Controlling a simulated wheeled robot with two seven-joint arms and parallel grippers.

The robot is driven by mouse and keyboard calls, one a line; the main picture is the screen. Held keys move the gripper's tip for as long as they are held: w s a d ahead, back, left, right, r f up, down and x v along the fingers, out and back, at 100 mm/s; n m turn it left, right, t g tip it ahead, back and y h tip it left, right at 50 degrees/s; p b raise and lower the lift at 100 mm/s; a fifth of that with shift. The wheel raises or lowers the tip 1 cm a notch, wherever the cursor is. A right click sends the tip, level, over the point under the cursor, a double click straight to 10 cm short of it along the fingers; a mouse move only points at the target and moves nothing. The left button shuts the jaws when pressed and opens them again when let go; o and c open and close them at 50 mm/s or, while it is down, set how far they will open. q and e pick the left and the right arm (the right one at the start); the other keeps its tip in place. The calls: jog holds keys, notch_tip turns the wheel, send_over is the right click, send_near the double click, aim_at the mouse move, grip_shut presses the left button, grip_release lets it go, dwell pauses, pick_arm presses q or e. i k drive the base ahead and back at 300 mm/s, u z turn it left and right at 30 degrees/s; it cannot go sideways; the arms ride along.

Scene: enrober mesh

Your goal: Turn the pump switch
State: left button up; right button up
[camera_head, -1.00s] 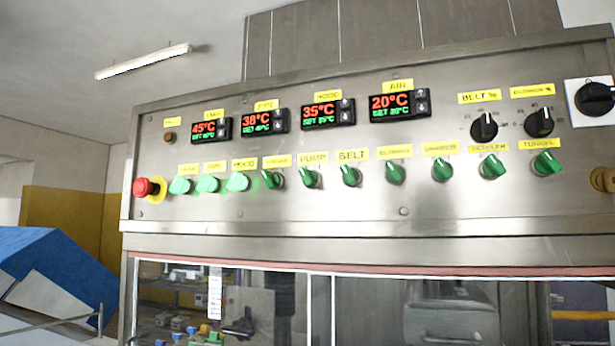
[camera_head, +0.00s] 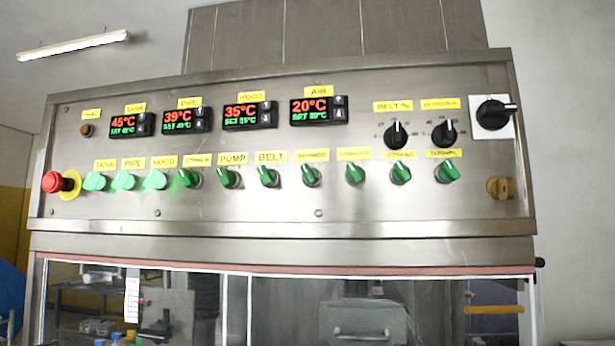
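The pump switch (camera_head: 228,177) is a green rotary knob under a yellow PUMP label (camera_head: 233,159) on the steel control panel (camera_head: 270,215). Neither of my grippers shows in the head view.
A red emergency button (camera_head: 53,182) sticks out at the panel's left end. Temperature displays (camera_head: 250,115) and black dials (camera_head: 396,134) sit above the switches. A black rotary switch (camera_head: 493,114) is at the upper right. Glass windows (camera_head: 190,300) lie below. Nothing blocks the panel front.

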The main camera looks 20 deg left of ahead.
aim_at(228, 178)
jog(key=z, duration=0.85)
jog(key=i, duration=0.55)
jog(key=u, duration=1.9)
